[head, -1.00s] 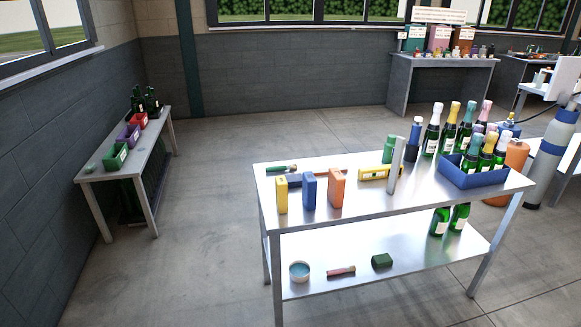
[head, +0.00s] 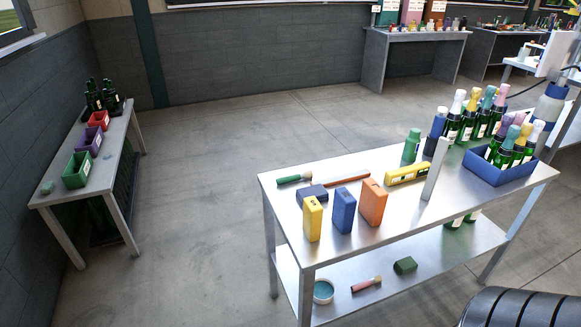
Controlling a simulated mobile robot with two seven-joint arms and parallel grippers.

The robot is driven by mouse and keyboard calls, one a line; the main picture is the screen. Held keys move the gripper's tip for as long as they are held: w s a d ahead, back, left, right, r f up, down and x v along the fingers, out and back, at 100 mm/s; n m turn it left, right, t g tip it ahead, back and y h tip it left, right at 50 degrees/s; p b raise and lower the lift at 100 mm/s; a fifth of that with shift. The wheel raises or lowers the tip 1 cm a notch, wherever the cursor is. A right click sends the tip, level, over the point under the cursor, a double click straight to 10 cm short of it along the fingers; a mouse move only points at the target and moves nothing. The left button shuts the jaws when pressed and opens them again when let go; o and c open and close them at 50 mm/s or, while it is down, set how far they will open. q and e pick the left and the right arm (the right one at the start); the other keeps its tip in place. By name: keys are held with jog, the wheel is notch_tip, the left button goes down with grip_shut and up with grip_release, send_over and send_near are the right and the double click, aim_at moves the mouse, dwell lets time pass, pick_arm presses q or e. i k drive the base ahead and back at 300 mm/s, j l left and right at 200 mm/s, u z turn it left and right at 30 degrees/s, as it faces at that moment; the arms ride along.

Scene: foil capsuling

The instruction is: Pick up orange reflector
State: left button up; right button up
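I cannot make out anything that is clearly an orange reflector. An orange box (head: 373,202) stands upright on the top of the metal table (head: 290,232), to the right of a blue box (head: 343,210) and a yellow box (head: 312,218). Whether this box is the reflector I cannot tell. Neither of my grippers is in view.
A yellow level (head: 407,174), a grey upright post (head: 434,170) and a blue crate (head: 503,174) of bottles share the tabletop. A side bench (head: 97,182) with coloured bins stands left. Open floor (head: 200,200) lies between. A dark ribbed shape fills the lower right corner.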

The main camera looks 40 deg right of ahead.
aim_at(335, 180)
jog(key=i+z, duration=0.15)
jog(key=i, duration=0.25)
jog(key=i+j+z, duration=0.2)
jog(key=i, duration=0.2)
jog(key=i+j+z, duration=0.15)
jog(key=i, duration=0.25)
jog(key=i+j+z, duration=0.2)
jog(key=z, duration=0.25)
jog(key=i+j+z, duration=0.6)
jog(key=z, duration=0.25)
jog(key=i+j+z, duration=0.1)
jog(key=j+z, duration=0.3)
jog(key=j, duration=0.1)
